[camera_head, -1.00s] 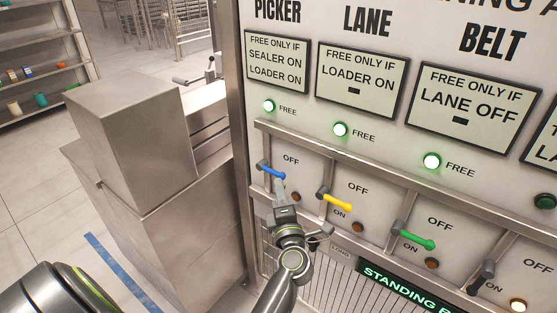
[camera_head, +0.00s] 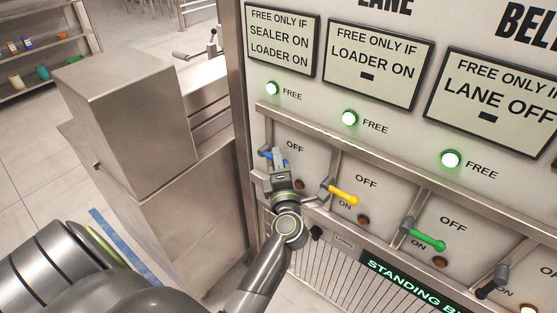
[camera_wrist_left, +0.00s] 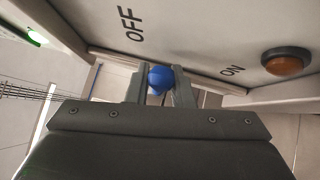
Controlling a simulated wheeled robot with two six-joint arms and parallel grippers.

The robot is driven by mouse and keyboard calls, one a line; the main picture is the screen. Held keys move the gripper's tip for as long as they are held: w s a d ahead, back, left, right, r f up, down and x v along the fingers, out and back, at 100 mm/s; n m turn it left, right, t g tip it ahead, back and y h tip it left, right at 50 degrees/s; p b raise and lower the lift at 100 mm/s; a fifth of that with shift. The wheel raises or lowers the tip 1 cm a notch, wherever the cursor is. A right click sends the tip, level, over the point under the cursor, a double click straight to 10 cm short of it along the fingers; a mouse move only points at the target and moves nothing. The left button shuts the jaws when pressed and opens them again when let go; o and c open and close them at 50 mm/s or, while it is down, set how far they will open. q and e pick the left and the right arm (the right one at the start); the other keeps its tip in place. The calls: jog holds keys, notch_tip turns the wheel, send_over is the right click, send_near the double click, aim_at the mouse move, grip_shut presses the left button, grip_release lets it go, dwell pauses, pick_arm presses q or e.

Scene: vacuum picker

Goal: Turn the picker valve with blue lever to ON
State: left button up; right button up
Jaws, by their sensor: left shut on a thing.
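The blue lever (camera_head: 266,153) is on the leftmost valve of the panel, close to its OFF label. In the left wrist view the round end of the blue lever (camera_wrist_left: 160,79) sits between the two fingers. My left gripper (camera_head: 280,160) is shut on it; the gripper also shows in the left wrist view (camera_wrist_left: 160,90). The gripper hides part of the lever in the head view. The ON label (camera_wrist_left: 233,71) and an unlit amber lamp (camera_wrist_left: 286,61) lie to the right in the wrist view. A green FREE lamp (camera_head: 272,88) glows above this valve. My right gripper is not in view.
A yellow lever (camera_head: 343,195), a green lever (camera_head: 428,239) and a dark lever (camera_head: 492,281) stand to the right in their own bays. A metal rail (camera_head: 350,155) runs above the levers. A steel box (camera_head: 130,120) stands left of the panel.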

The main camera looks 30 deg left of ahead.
pick_arm(q)
grip_shut()
jog(key=shift+f, duration=0.1)
jog(key=shift+f+m+b, duration=0.25)
jog(key=shift+m+b, duration=0.05)
jog(key=shift+b, duration=0.45)
jog(key=a+f+m+t+h+b, duration=0.1)
jog(key=m+t+h+b, duration=0.2)
jog(key=m+h+b, duration=0.3)
jog(key=a+f+m+t+h+b, duration=0.2)
jog(key=m+t+h+b, duration=0.2)
jog(key=m, duration=1)
jog(key=a+f+m+t+h+b, duration=0.1)
jog(key=m+t+h+b, duration=0.3)
jog(key=m+h+b, duration=0.6)
jog(key=shift+w+a+f, duration=0.2)
jog(key=shift+a+f, duration=0.15)
jog(key=shift+a, duration=0.35)
jog(key=shift+r+m+h+b, duration=0.1)
jog(key=shift+m+h+b, duration=0.2)
jog(key=shift+m, duration=0.1)
